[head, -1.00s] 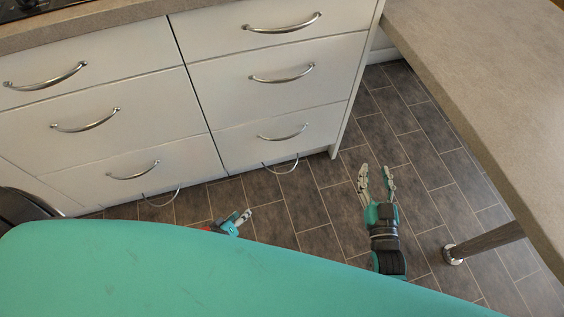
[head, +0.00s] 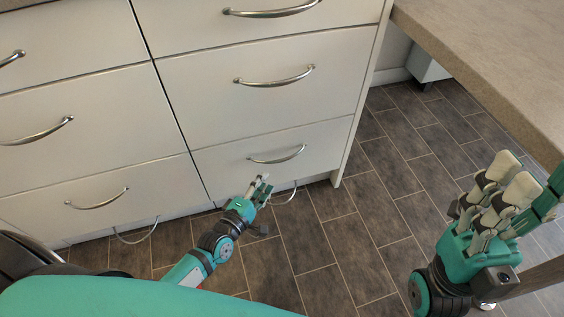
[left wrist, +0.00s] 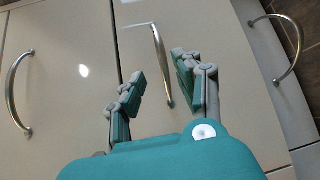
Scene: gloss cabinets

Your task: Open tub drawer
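The drawers have white gloss fronts with curved metal handles. In the head view my left gripper (head: 261,183) is low in front of the bottom drawer (head: 232,164) of the right column, just below its handle (head: 277,156). In the left wrist view my left gripper (left wrist: 157,66) is open, with that drawer's handle (left wrist: 161,62) appearing between its fingers; I cannot tell if they touch it. The drawer looks shut. My right gripper (head: 522,195) is at the right, with its fingers apart and nothing seen in it. Which drawer is the tub drawer is not marked.
Thin handles (head: 290,197) show at floor level under both columns. A stone-look counter (head: 480,50) juts out at the upper right, above my right gripper. Tiled floor (head: 350,240) is clear in front of the right column.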

